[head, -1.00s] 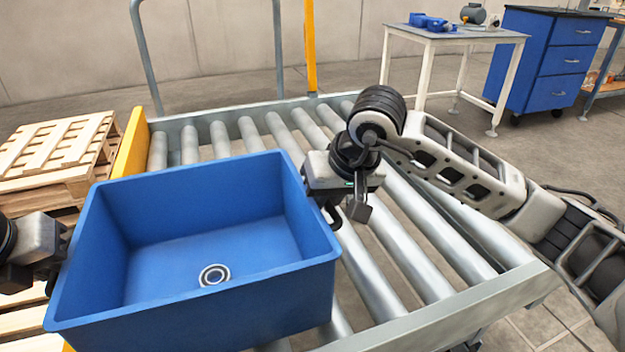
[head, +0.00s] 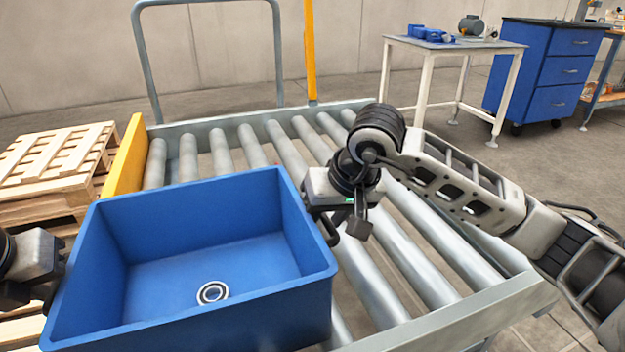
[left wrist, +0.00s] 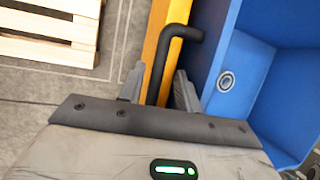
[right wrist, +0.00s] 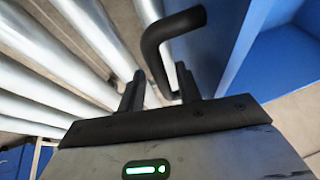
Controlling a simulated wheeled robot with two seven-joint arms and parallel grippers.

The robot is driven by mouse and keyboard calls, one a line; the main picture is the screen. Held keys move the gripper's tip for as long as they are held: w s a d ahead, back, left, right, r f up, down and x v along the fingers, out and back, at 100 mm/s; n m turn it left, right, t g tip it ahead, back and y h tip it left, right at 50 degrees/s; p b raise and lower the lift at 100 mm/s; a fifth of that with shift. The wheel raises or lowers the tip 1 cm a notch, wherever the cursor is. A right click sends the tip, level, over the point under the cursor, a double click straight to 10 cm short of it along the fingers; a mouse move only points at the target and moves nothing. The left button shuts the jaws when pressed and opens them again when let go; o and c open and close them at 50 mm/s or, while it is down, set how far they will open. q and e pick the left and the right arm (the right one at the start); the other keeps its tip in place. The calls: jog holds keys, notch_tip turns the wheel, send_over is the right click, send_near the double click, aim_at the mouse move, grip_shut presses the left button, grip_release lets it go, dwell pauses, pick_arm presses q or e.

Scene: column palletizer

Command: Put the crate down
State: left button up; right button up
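The blue crate (head: 190,315) is upright and level over the near left of the roller conveyor (head: 440,325). Its underside is hidden, so I cannot tell whether it touches the rollers. A round ring-like part (head: 212,292) lies inside it. My left gripper (left wrist: 158,70) is at the crate's left side; its fingers stand apart around a black handle (left wrist: 180,33), with thin gaps showing. My right gripper (right wrist: 160,70) is at the right side; its fingers also stand apart around the other black handle (right wrist: 172,25), with a clear gap on one side.
A yellow rail (head: 127,160) edges the conveyor's left side. Wooden pallets (head: 55,160) are stacked beyond it. A grey hoop frame (head: 205,4) and a yellow post (head: 311,50) stand behind. A white table (head: 460,44) and blue drawer cabinet (head: 548,65) are at the back right. Rollers right of the crate are clear.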

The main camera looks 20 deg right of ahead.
jog(key=s+d+r+p, duration=0.1)
jog(key=s+r+p, duration=0.1)
jog(key=r+p, duration=1.3)
jog(key=s+r+p, duration=0.2)
jog(key=r+p, duration=1.3)
jog(key=r, duration=1)
jog(key=shift+s+d+r, duration=0.3)
jog(key=shift+s+d, duration=0.05)
